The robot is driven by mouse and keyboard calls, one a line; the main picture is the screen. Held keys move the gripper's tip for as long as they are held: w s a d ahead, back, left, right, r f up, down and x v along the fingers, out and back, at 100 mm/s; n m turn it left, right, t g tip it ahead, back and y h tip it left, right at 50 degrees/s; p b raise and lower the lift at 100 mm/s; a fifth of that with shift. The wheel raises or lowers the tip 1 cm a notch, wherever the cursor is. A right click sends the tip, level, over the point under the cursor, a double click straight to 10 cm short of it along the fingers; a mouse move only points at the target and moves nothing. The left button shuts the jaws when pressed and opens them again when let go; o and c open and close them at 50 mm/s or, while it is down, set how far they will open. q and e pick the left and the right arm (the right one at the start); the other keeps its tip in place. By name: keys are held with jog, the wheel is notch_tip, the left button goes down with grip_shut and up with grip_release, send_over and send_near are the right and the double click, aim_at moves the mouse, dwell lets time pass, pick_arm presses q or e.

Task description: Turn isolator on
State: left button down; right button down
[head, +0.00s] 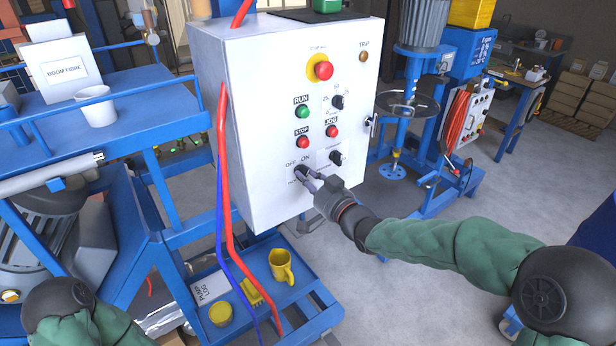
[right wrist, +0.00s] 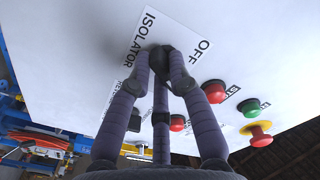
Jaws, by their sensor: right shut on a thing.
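The isolator is a small dark knob (head: 300,172) at the lower left of the white control box's front, under the printed words OFF and ON. My right gripper (head: 308,178) reaches it from the lower right, and its fingers are shut on the knob. In the right wrist view the purple-grey fingers (right wrist: 165,62) close around the black knob (right wrist: 161,48), beside the ISOLATOR and OFF labels. The fingers hide most of the knob, so I cannot tell which way it points. My left gripper is out of view; only part of my left arm shows at the lower left.
The control box (head: 262,130) also carries a red and yellow stop button (head: 322,69), a green RUN button (head: 302,112), red STOP and JOG buttons and two black selectors. Red and blue cables hang on its left side. A blue cart shelf with a yellow mug (head: 282,268) stands below.

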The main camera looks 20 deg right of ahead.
jog(key=shift+m, duration=1.1)
jog(key=shift+a+f, duration=0.1)
jog(key=c, duration=1.1)
grip_release()
jog(key=shift+c, duration=0.2)
jog(key=shift+s, duration=0.1)
jog(key=v, duration=1.1)
jog(key=shift+s, duration=0.4)
jog(key=shift+d, duration=0.2)
